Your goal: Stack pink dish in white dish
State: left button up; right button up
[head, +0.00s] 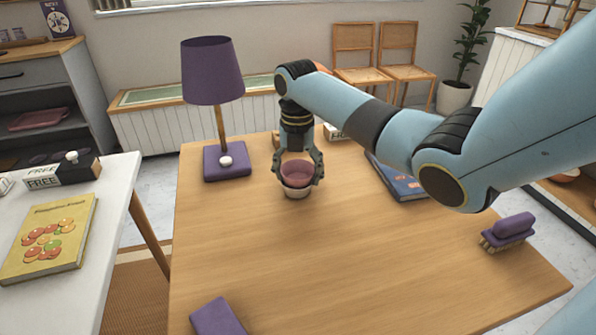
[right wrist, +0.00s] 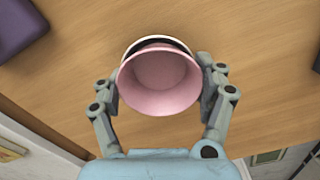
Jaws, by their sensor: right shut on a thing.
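The pink dish (head: 298,172) is held between the fingers of my right gripper (head: 297,180), which is shut on it. The white dish (head: 296,191) stands on the wooden table right under the pink dish. In the right wrist view the pink dish (right wrist: 160,82) fills the space between the right gripper's fingers (right wrist: 162,88). The white dish's rim (right wrist: 150,40) shows there as a crescent behind the pink dish's far edge. The pink dish looks at or just inside the white dish's rim; I cannot tell whether they touch. My left gripper is not in view.
A purple lamp (head: 213,75) stands left of the dishes on the wooden table (head: 330,270). A blue book (head: 398,183) lies to the right under my right arm. A purple brush (head: 509,230) sits near the right edge. The table's front middle is clear.

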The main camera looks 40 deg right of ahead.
jog(key=o, duration=1.3)
jog(key=shift+s+a+f, duration=0.15)
jog(key=shift+f, duration=0.25)
jog(key=o, duration=0.5)
jog(key=shift+f, duration=0.1)
jog(key=shift+c, duration=0.2)
jog(key=shift+w+r, duration=0.2)
jog(key=shift+r, duration=0.2)
notch_tip(320, 180, up, 13)
jog(key=p, duration=0.1)
jog(key=shift+p, duration=0.35)
jog(key=shift+f, duration=0.1)
